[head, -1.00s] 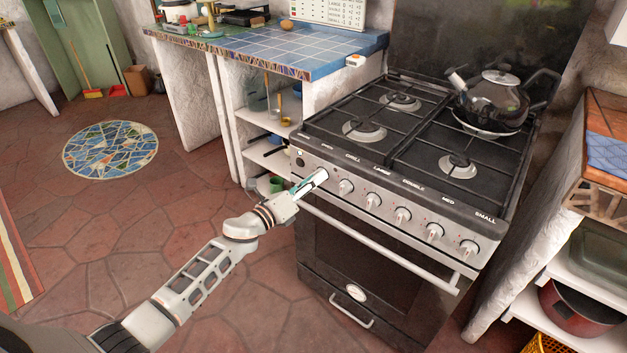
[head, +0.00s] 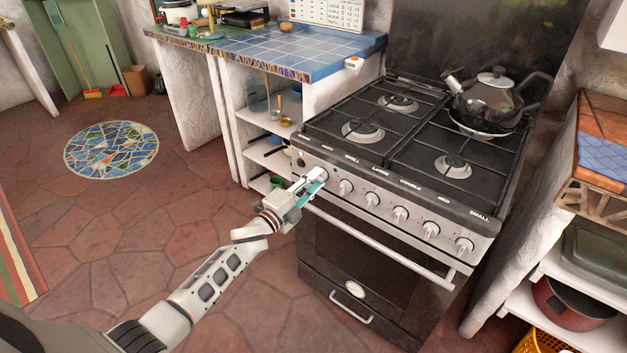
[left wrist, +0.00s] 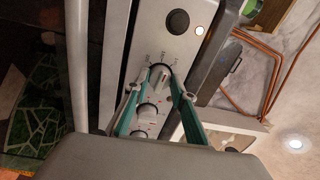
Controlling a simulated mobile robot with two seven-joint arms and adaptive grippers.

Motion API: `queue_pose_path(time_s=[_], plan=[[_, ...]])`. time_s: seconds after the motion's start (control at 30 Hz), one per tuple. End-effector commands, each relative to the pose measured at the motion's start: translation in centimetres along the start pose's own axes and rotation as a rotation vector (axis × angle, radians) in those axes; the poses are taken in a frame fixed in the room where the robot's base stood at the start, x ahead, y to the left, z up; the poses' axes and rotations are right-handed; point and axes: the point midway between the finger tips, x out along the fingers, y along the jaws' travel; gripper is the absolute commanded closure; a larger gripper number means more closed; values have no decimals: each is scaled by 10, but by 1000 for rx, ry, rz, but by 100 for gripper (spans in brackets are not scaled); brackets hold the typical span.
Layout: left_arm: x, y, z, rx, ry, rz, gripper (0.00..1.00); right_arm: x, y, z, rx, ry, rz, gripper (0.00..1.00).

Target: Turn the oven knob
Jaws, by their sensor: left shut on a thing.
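The oven (head: 345,262) has a steel front panel with a row of knobs under labels. My left gripper (head: 318,177) is at the left end of this row in the head view, where it mostly hides the leftmost knob. In the left wrist view the teal fingers of the left gripper (left wrist: 161,78) lie on either side of that oven knob (left wrist: 160,74) and are shut on it. A neighbouring knob (left wrist: 147,111) shows between the fingers, nearer the wrist. My right gripper is not in view.
The oven's handle bar (head: 385,245) runs just below the knobs. A kettle (head: 490,98) stands on the back right burner. A blue-tiled counter (head: 290,48) is behind and left of the oven. The floor left of the oven is clear.

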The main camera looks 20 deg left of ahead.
Motion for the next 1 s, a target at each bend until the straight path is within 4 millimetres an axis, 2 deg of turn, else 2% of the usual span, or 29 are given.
queue_pose_path(time_s=[0.3, 0.7, 1.0], plan=[[1, -4, -1, -300, -21, -6, 97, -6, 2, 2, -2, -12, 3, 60], [1, -3, -2, -668, -46, -10, 97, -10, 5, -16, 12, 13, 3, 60], [0, -2, -2, -870, -60, -12, 97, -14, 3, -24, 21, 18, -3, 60]])
